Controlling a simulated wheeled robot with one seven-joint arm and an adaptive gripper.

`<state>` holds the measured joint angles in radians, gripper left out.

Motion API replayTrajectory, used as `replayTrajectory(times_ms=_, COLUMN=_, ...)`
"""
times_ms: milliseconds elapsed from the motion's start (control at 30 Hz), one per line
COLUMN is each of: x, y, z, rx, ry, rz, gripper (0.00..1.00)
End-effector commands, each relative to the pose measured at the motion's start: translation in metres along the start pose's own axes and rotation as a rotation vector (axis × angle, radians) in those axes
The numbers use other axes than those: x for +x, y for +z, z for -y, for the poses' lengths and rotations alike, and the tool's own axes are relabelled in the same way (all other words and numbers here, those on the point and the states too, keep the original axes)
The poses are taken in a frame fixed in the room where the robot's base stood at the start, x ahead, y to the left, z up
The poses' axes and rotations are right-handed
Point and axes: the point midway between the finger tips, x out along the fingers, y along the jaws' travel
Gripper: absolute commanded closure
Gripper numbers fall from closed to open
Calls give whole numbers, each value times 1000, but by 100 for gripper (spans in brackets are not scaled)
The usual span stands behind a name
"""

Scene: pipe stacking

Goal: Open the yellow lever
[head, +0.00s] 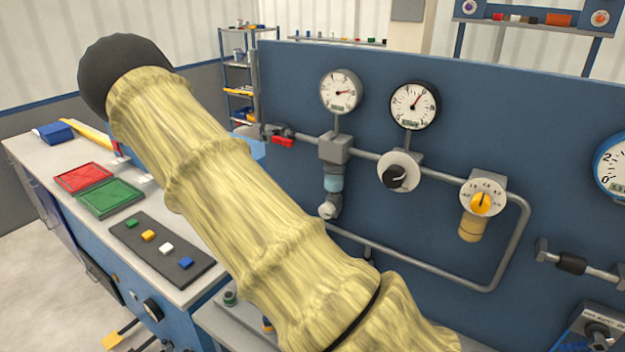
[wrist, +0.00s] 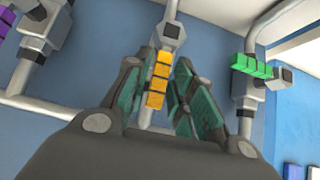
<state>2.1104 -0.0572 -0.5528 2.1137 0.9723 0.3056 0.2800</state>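The yellow lever (wrist: 158,82) is a row of block-like ridges on a grey pipe valve in the wrist view. It points down from the valve body (wrist: 172,35), along the vertical pipe. My gripper (wrist: 167,58) is open, with teal finger pads on both sides of the lever in the picture. The lever appears close to the left finger, with a gap to the right fingers. I cannot tell whether any finger touches it. In the head view my arm, in a yellow sleeve, hides the gripper, and I cannot see the yellow lever there.
In the wrist view, a green lever (wrist: 250,66) sits on a pipe at the right and a purple lever (wrist: 6,20) at the upper left. The head view shows a blue panel (head: 450,255) with gauges and pipes, a red lever (head: 283,141), and a workbench (head: 60,150) at the left.

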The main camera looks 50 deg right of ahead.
Motion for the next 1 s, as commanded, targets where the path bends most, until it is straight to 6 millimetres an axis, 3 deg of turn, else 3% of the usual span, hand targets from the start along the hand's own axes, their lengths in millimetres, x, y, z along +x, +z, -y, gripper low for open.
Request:
replayTrajectory(times_ms=467, x=-6, y=-1, z=-2, rx=1, ry=2, rz=0, gripper=65)
replayTrajectory(times_ms=1000, x=-67, y=-1, z=-1, rx=1, ry=1, rz=0, gripper=65)
